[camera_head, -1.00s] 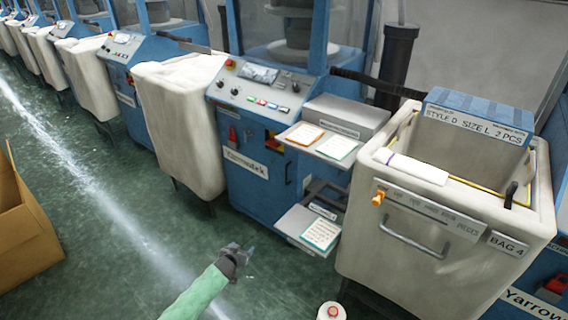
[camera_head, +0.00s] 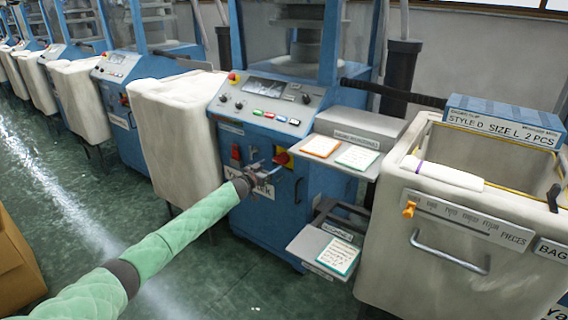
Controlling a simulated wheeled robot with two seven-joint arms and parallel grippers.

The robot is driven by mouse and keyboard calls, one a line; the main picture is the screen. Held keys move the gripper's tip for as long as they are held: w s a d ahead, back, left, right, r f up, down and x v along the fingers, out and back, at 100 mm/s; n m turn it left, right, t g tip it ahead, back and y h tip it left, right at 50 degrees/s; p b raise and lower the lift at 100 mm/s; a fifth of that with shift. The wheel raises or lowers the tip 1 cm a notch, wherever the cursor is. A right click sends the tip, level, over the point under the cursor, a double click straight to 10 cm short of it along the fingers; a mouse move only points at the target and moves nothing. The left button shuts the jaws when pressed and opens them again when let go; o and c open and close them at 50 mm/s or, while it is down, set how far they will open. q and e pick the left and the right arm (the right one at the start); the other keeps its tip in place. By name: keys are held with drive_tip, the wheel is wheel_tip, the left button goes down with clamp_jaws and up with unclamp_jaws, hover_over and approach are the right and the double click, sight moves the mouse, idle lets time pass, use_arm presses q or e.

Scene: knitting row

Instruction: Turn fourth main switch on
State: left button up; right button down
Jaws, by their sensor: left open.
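The nearest blue knitting machine (camera_head: 315,185) stands in the middle of the view, with a sloped panel of knobs and coloured buttons. On its front below the panel is a red switch (camera_head: 236,152). Right of it is a red rotary switch on a yellow plate (camera_head: 281,158). My left gripper (camera_head: 268,174) is open in front of the machine, just below and left of the rotary switch, and covers part of the name plate. I cannot tell whether it touches anything. My right gripper is not in view.
White fabric bins (camera_head: 176,135) stand between the machines on the left. A large bin marked BAG 4 (camera_head: 470,275) stands at the right. Paper trays (camera_head: 328,252) jut from the machine beside my gripper. A cardboard box (camera_head: 18,270) is at the lower left; the green floor between is clear.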

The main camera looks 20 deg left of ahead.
sight(278, 160)
use_arm(q)
drive_tip(key=shift+x, duration=3.75)
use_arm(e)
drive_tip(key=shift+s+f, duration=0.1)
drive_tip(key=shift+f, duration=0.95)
use_arm(q)
drive_tip(key=shift+c, duration=0.2)
drive_tip(key=c, duration=0.7)
